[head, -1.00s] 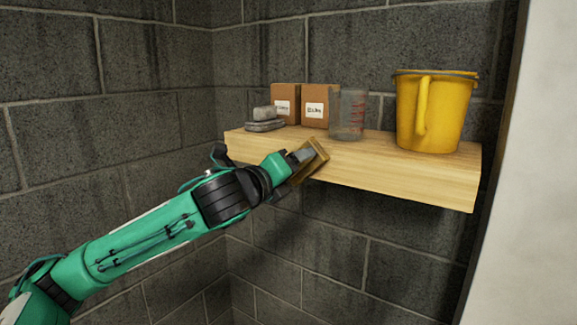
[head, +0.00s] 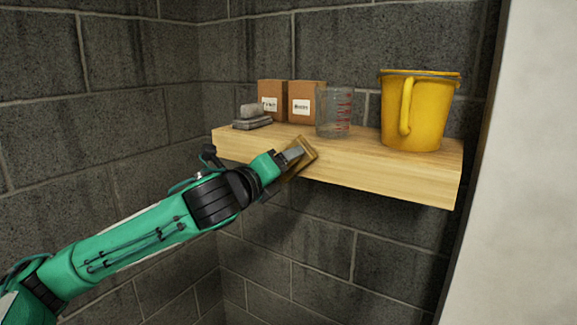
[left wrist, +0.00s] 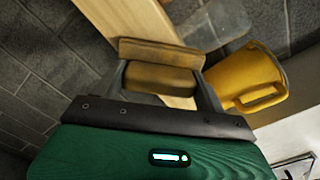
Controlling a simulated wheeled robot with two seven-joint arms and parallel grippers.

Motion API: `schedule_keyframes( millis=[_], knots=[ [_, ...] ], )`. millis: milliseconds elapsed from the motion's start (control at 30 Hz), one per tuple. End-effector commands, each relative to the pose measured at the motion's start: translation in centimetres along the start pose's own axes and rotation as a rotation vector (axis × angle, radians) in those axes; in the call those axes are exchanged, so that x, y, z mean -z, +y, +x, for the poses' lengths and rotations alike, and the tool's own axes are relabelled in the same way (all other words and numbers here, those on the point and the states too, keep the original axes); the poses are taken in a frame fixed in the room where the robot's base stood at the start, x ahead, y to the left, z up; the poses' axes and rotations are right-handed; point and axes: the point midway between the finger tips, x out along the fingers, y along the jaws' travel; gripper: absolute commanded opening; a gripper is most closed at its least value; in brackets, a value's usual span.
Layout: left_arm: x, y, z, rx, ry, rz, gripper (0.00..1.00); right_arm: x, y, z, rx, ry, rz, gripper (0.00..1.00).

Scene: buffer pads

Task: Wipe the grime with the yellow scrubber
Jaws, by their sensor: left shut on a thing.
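My left gripper (head: 291,154) is shut on the yellow scrubber (head: 300,160), a dull yellow-brown block. It holds the scrubber tilted at the front edge of the wooden shelf (head: 400,178). I cannot tell whether the scrubber touches the shelf. In the left wrist view the scrubber (left wrist: 160,77) sits between both fingers of the left gripper (left wrist: 165,80), with its wider plate toward the shelf (left wrist: 135,18). I cannot make out any clear patch of grime on the shelf. My right gripper is not in view.
A yellow bucket (head: 425,110) stands at the shelf's right end, a clear measuring cup (head: 333,113) left of it. Two brown boxes (head: 307,104) stand behind. Grey blocks (head: 252,118) lie at the left end. The front strip of the shelf is clear.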

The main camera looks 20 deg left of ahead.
Motion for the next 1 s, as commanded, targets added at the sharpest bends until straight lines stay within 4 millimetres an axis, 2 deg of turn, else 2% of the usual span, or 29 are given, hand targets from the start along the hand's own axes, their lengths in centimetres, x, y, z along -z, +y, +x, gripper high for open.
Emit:
schedule_keyframes(
  millis=[133, 467, 1000],
  knots=[
    [-0.7, 0.6, 0.1, -0.003, -0.002, 0.0, 0.54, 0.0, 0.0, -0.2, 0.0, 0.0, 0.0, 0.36],
    [-0.8, 0.7, 0.0, -0.002, -0.003, 0.0, 0.54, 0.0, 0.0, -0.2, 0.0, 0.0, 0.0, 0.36],
    [-0.7, 0.7, -5.0, -0.001, -0.001, 0.002, 0.54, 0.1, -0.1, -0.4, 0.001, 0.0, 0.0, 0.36]
  ],
)
